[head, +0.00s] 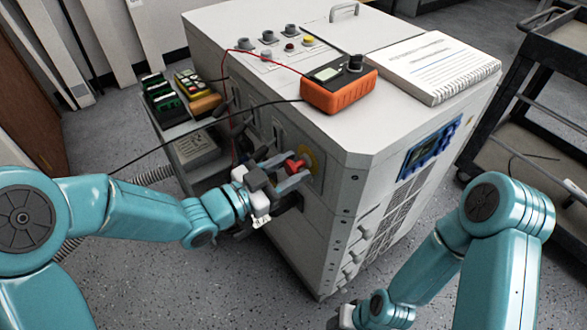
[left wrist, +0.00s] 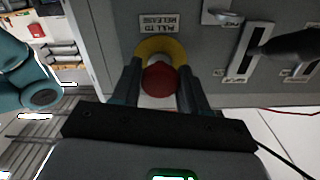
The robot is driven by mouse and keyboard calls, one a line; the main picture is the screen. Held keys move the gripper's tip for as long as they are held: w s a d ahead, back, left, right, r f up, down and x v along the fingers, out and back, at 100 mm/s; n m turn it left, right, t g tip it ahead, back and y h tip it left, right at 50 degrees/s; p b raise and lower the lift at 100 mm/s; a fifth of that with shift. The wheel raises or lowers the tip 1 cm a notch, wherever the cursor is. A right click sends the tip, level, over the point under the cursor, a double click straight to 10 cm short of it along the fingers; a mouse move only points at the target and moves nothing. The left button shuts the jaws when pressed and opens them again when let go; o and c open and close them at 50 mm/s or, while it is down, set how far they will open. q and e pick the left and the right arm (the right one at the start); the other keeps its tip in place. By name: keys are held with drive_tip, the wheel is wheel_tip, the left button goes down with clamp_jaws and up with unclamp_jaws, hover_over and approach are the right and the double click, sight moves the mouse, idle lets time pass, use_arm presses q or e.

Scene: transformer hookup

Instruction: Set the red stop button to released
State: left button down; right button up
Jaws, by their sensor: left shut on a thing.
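The red stop button (head: 294,166) is on the left side face of the grey cabinet (head: 350,225), on a yellow round plate (head: 309,159). My left gripper (head: 287,177) is at the button with its fingers around it. In the left wrist view, the red button (left wrist: 160,81) sits between the two fingers of my left gripper (left wrist: 158,88), in front of the yellow plate (left wrist: 160,47). A label (left wrist: 159,23) reading "PULL TO RELEASE" is next to the plate. My right gripper (head: 345,318) shows only in small part at the bottom of the head view; its fingers are hard to see.
An orange meter (head: 338,92) with red and black leads and a spiral notebook (head: 415,66) lie on the cabinet top. A side shelf (head: 178,143) holds green and yellow devices. A black cart (head: 535,110) stands at right. The black lead crosses above my left arm.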

use_arm(q)
drive_tip(key=c, duration=0.6)
unclamp_jaws()
drive_tip(key=shift+a, duration=0.1)
drive_tip(key=shift+s, duration=0.1)
drive_tip(key=p+v, duration=0.1)
drive_tip(key=v, duration=1.5)
drive_tip(key=shift+s+a+p, duration=0.1)
drive_tip(key=shift+p, duration=0.3)
